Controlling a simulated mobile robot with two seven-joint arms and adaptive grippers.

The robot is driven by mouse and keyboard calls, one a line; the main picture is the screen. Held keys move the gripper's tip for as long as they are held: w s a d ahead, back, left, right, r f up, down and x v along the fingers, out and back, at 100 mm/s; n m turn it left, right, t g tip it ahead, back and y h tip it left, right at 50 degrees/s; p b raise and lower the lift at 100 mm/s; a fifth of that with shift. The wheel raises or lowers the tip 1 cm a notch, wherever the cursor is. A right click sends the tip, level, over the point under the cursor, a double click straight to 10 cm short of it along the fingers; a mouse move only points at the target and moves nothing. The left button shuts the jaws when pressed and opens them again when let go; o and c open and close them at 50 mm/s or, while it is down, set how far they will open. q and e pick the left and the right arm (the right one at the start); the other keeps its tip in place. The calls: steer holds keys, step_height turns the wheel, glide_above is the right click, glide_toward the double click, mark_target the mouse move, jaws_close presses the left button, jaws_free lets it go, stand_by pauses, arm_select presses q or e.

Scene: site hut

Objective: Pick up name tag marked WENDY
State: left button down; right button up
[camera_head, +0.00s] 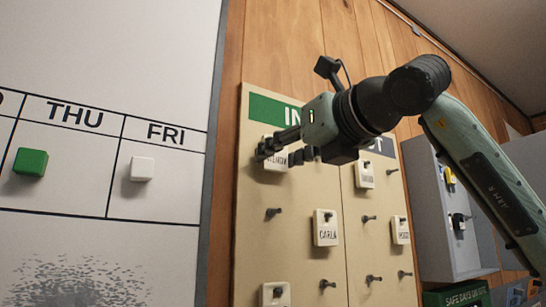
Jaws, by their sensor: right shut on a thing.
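A white name tag (277,162) is at the upper left of the cream peg board (252,225), below the green IN header (272,108). Its dark lettering is partly covered by my fingers and looks like WENDY. My right gripper (264,151) reaches in from the right and is shut on this tag, in front of the board. Whether the tag is still on its peg is hidden. My left gripper is not in view.
A CARLA tag (326,228) hangs lower down, with another tag (364,174) in the right column and bare pegs between. A grey open cabinet (435,215) is at the right. A whiteboard calendar (70,180) with green and white magnets fills the left.

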steer(key=shift+r, duration=0.15)
stand_by(0.3)
steer(key=b+v, duration=0.3)
steer(key=v, duration=0.4)
stand_by(0.8)
